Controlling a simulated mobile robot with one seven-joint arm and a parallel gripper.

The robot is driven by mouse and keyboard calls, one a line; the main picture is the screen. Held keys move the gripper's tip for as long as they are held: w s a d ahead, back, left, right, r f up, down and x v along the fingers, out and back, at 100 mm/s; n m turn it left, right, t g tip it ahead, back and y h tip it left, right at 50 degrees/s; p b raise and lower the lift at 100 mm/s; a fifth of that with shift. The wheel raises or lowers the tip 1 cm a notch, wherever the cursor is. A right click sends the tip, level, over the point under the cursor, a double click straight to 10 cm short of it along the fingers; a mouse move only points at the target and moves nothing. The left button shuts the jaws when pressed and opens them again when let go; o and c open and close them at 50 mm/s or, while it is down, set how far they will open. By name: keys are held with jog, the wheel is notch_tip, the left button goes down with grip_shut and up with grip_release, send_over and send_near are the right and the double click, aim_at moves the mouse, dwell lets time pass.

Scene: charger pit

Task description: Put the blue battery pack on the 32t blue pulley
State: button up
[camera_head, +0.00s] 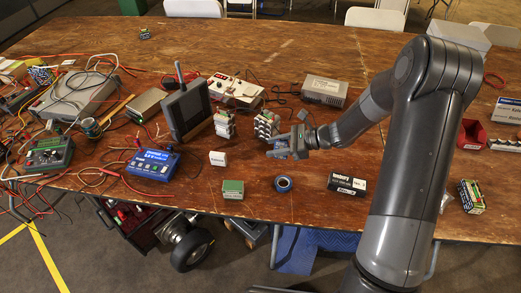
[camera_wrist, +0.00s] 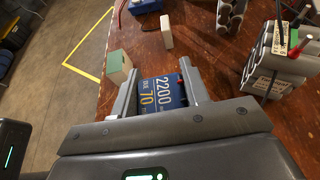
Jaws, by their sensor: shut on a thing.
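My gripper (camera_head: 291,146) is above the middle of the wooden table, its fingers closed around the blue battery pack (camera_wrist: 162,92). In the wrist view the pack lies between both fingers, its face with "2200" and "70" showing, with a bit of red at its right edge. In the head view the pack is small and partly hidden by the gripper. The blue pulley (camera_head: 283,184), a round blue ring with a dark centre, lies flat on the table, nearer the front edge than my gripper and apart from it. I do not see the pulley in the wrist view.
A green box (camera_head: 232,189) stands left of the pulley and a black box (camera_head: 347,186) lies to its right. A white box (camera_head: 218,158) and a blue charger (camera_head: 152,164) are further left. Battery stacks (camera_head: 266,126) stand behind my gripper. The table around the pulley is clear.

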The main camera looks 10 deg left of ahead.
jog(key=shift+v, duration=0.95)
jog(key=w+d+r+m+t+h, duration=0.15)
jog(key=d+m+t, duration=0.35)
jog(key=d, duration=1)
jog(key=w+d+r+m+t+h, duration=0.1)
jog(key=d+m+t+h, duration=0.3)
jog(key=d, duration=1.1)
jog(key=s+d+r+m+t+h, duration=0.1)
jog(key=s+d+m+t+h, duration=0.3)
jog(key=d, duration=0.6)
jog(key=s+d+r+m+g+h, duration=0.1)
jog(key=s+d+m, duration=0.1)
jog(key=s+d, duration=0.55)
jog(key=s+d+r+m+t+h, duration=0.1)
jog(key=s+d+m+t+h, duration=0.15)
jog(key=d, duration=0.85)
jog(key=shift+m+g, duration=0.25)
jog(key=shift+m, duration=0.2)
jog(key=w+a+f, duration=0.1)
jog(key=w+f, duration=0.1)
jog(key=w, duration=0.1)
jog(key=w+a+f, duration=0.1)
jog(key=w+f, duration=0.1)
jog(key=w, duration=0.1)
jog(key=w+a+f, duration=0.2)
jog(key=w, duration=0.1)
jog(key=shift+w+a+f, duration=0.1)
jog(key=shift+w+f, duration=0.15)
jog(key=shift+w, duration=0.1)
jog(key=shift+f, duration=2)
